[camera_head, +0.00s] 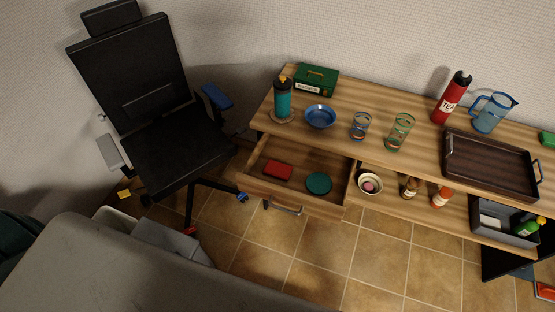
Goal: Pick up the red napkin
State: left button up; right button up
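A small, flat, red folded item (278,170), which looks like the red napkin, lies inside the open wooden drawer (295,197) below the tabletop. A round dark green item (319,183) lies in the same drawer to its right, apart from it. Neither of my grippers shows in the head view, so I cannot see whether they are open or shut.
The wooden table (345,90) carries a teal bottle (283,99), a blue bowl (320,116), two glasses, a red bottle (452,97), a pitcher (491,112) and a dark tray (489,164). A black chair (165,140) stands left of the drawer. Tiled floor (325,260) in front is clear.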

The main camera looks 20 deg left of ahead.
aim_at(275, 169)
jog(key=l+u, duration=0.2)
jog(key=u, duration=0.2)
jog(key=l+u, duration=0.25)
jog(key=u, duration=0.15)
jog(key=i, duration=0.05)
